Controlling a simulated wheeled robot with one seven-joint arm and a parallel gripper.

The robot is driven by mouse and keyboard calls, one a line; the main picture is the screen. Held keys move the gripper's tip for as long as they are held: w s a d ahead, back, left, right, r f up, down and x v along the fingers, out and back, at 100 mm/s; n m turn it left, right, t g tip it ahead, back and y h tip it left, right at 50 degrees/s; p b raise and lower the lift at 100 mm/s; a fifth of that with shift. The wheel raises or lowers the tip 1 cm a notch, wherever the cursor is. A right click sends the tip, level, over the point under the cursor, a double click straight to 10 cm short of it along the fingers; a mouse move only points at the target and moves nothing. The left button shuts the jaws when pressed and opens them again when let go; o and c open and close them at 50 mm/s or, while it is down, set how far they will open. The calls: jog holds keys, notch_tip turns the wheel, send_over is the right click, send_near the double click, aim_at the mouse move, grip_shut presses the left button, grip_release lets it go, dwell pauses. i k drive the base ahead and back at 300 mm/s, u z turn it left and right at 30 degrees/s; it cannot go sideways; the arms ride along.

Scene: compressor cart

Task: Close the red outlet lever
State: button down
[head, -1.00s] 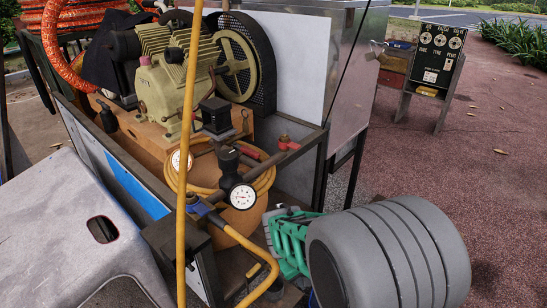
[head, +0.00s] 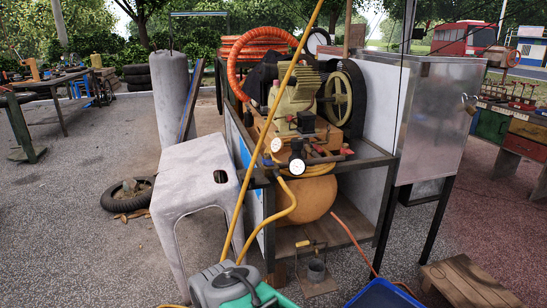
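The compressor cart (head: 375,161) stands in the middle of the head view, with its green pump and dark-guarded flywheel (head: 340,97) on top of a rounded orange tank (head: 305,198). A small red lever (head: 346,152) shows at the right end of the pipework, just above the cart's front rail. It is too small to tell its exact angle. Dark-bodied pressure gauges (head: 297,166) sit left of it, with yellow hose around them. My gripper is not in view, so its state and distance from the lever do not show.
A pale stool (head: 190,180) stands close to the cart's left. A yellow hose (head: 262,125) crosses in front. A grey-and-green item (head: 225,287), a blue crate (head: 383,294) and a wooden pallet (head: 468,283) lie along the front. A steel cabinet (head: 430,120) stands right.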

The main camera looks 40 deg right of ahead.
aim_at(316, 146)
jog(key=z, duration=0.8)
jog(key=i, duration=0.6)
